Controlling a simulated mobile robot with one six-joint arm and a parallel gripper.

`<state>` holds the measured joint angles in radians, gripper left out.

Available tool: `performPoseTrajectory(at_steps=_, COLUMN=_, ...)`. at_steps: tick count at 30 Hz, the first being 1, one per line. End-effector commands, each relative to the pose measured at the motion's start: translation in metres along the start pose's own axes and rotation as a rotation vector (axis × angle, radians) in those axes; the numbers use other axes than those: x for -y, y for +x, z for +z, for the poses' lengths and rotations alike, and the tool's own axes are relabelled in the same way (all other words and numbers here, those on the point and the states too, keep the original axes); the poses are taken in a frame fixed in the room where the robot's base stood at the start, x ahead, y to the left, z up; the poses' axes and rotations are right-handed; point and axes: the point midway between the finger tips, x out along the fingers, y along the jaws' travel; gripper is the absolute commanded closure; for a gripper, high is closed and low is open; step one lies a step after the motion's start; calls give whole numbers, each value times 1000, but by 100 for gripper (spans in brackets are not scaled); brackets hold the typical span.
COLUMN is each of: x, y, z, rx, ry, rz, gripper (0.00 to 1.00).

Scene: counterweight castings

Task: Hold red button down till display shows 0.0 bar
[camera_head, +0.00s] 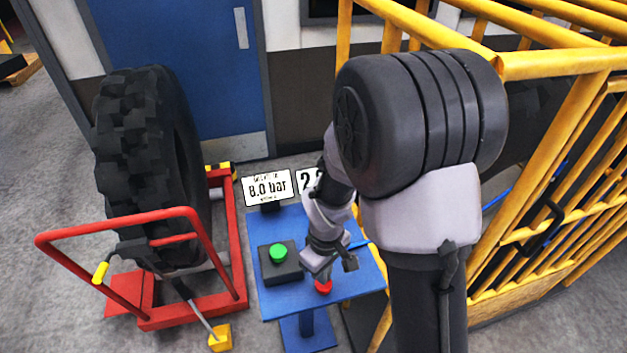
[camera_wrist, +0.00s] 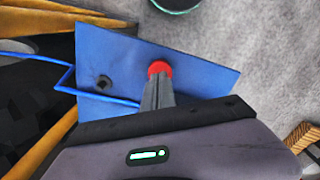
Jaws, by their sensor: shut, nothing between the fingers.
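The red button (camera_head: 323,287) sits near the front edge of the blue table (camera_head: 347,289). It also shows in the wrist view (camera_wrist: 159,67), right at the tips of the fingers. My gripper (camera_head: 322,278) is shut and empty, pointing down at the button. It seems to touch or nearly touch it; I cannot tell whether the button is pressed. A white display (camera_head: 267,188) behind the table reads 8.0 bar, with small unreadable text. A second display (camera_head: 305,181) beside it starts with 2; my arm hides the rest.
A green button (camera_head: 278,253) on a black box is left of the red one. A large tyre (camera_head: 145,160) stands in a red frame (camera_head: 240,270) at left. A yellow cage (camera_head: 520,270) closes the right side. A blue hose (camera_wrist: 65,75) crosses the table edge.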

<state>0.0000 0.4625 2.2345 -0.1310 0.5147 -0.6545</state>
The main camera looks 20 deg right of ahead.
Motion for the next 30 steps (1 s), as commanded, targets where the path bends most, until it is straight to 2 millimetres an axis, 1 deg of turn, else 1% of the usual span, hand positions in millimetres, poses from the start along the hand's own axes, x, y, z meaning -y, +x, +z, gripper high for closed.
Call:
performPoseTrajectory(at_steps=22, x=0, y=24, z=0, rx=0, ry=0, rz=0, gripper=100)
performPoseTrajectory(at_steps=30, x=0, y=22, z=0, rx=0, ry=0, rz=0, gripper=100)
